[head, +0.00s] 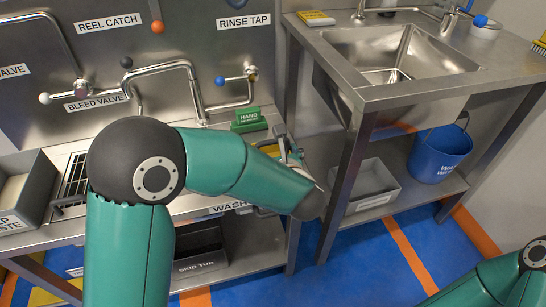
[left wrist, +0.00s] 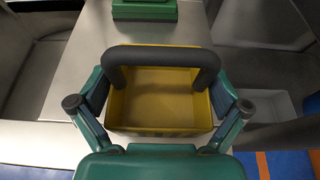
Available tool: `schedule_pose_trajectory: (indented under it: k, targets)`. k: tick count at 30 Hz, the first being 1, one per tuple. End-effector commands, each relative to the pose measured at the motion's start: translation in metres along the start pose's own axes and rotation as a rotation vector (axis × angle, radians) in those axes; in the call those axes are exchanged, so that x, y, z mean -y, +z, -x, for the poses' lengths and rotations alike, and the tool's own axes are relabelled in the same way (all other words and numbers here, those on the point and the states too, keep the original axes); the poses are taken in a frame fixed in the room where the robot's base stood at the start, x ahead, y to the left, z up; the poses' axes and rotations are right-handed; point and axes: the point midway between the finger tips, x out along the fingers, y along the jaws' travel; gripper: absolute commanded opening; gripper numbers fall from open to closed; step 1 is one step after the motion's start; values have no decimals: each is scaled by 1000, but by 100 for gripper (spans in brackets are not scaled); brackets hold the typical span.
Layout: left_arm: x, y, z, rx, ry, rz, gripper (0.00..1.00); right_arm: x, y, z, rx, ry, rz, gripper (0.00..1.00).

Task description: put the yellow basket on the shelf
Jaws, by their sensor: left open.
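The yellow basket (left wrist: 160,98) sits upright on the steel bench, with its thick dark handle across the top. In the head view only a bit of the basket (head: 269,149) shows past my left forearm; the rest is hidden. My left gripper (left wrist: 159,80) is open, with one finger on each side of the basket. I cannot tell whether the fingers touch it. In the head view the gripper (head: 288,148) is partly hidden. A steel shelf (head: 410,192) lies under the sink. My right gripper is out of view.
A green hand-label block (head: 249,119) stands behind the basket. The sink shelf holds a blue bucket (head: 440,152) and a grey tray (head: 374,187), with a small gap between them. A dark skid tub (head: 202,262) is under the bench. Taps and pipes (head: 165,68) line the back wall.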

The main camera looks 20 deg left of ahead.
Motion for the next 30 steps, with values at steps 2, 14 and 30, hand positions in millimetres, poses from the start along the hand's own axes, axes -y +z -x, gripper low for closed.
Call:
schedule_pose_trajectory:
  k: [2, 14, 30]
  targets:
    - [0, 0, 0, 0, -1, 0, 100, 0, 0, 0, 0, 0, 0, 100]
    - [0, 0, 1, 0, -1, 0, 51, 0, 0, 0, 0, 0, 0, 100]
    - [1, 22, 10, 3, -3, 3, 51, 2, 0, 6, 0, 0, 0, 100]
